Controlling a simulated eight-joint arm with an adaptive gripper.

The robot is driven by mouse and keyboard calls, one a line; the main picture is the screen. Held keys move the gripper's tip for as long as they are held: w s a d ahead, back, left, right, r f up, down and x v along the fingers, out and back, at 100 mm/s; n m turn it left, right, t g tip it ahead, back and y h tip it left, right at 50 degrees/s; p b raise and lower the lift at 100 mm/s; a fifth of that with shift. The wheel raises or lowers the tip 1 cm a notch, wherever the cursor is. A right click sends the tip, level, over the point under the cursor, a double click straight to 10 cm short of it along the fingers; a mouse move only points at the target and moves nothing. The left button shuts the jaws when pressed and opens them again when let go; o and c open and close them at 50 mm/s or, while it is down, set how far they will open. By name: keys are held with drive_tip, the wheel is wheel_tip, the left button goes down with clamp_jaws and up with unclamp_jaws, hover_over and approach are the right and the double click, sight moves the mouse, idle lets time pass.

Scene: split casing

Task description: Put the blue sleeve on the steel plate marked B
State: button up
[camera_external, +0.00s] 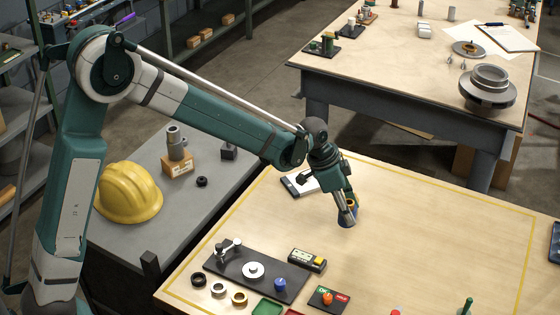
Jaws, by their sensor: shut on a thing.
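My gripper (347,212) points down over the light wooden table, right of the dark fixture plate. A gold-coloured ring shows close beside the fingers. Another small blue part (280,284) sits at the right end of the dark plate (244,281), which also bears a round silver disc (253,270). I cannot make out any plate marked B; lettering is too small to read.
A small dark plate with green and red labels bears an orange part (328,299). Several rings (219,290) lie at the front left. A green post (466,306) stands at the front right. The table's right middle is clear.

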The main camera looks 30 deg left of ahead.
drive_tip(key=w+a+r+n+p, duration=0.1)
drive_tip(key=w+a+p, duration=0.1)
drive_tip(key=w+a, duration=0.8)
drive_tip(key=w+a+r+n+t+p, duration=0.1)
drive_tip(key=w+a+n+p, duration=0.1)
drive_tip(key=w+a, duration=0.8)
drive_tip(key=a+p, duration=0.1)
drive_tip(key=a, duration=0.3)
drive_tip(key=shift+y, duration=0.3)
drive_tip(key=shift+f+p, duration=0.1)
drive_tip(key=shift+p, duration=0.2)
approach(309, 180)
drive_tip(key=shift+w+d+f+p, duration=0.15)
drive_tip(key=shift+w+d+p, duration=0.15)
drive_tip(key=shift+w+d, duration=0.35)
drive_tip(key=shift+f, duration=1.9)
drive_tip(key=shift+f, duration=0.1)
